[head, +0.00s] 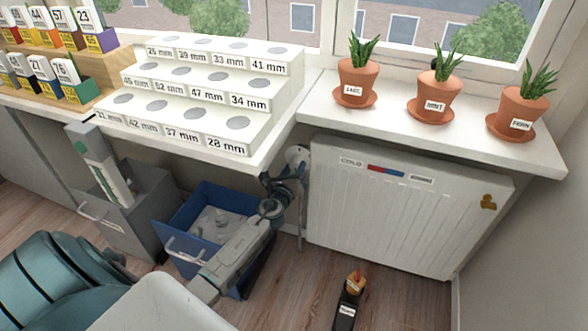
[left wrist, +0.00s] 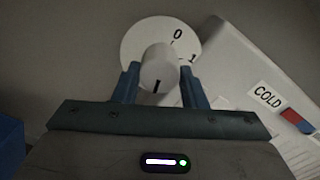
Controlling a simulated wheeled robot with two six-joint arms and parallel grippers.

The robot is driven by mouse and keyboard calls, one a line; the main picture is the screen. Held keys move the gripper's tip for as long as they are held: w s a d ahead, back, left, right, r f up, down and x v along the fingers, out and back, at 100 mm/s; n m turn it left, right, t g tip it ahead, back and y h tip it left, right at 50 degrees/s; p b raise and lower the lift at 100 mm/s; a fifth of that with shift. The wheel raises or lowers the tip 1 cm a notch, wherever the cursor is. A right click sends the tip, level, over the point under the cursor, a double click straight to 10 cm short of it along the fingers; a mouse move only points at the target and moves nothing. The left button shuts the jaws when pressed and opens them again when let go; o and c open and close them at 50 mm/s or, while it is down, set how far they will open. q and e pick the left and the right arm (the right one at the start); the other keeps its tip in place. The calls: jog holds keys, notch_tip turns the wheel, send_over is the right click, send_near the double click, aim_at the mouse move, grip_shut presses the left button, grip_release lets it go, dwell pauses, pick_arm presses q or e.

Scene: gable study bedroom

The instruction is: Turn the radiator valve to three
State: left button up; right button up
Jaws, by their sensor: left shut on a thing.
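The radiator valve is a white round knob (left wrist: 158,70) in front of a pale dial plate (left wrist: 135,38). The digits 0 and 1 show on the plate at the upper right of the knob; other digits are hidden or out of sight. A short black mark shows on the knob's lower front edge. My left gripper (left wrist: 160,86) has its blue fingers on both sides of the knob, shut on it. In the head view my left gripper (head: 288,178) is at the radiator's left end, just below the pale dial (head: 297,154). My right gripper is not in view.
The white radiator (head: 385,215) carries a cold label (left wrist: 267,97) and a blue-red strip. A blue bin (head: 208,199) sits under my left forearm. The stepped white stand (head: 160,118) and windowsill (head: 400,118) overhang above. A black labelled object (head: 347,308) stands on the floor.

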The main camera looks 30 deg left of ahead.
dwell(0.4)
pick_arm(q)
jog(key=o, duration=1)
jog(key=shift+s, duration=0.1)
jog(key=v, duration=1)
jog(key=shift+s+d, duration=0.15)
jog(key=shift+s, duration=0.15)
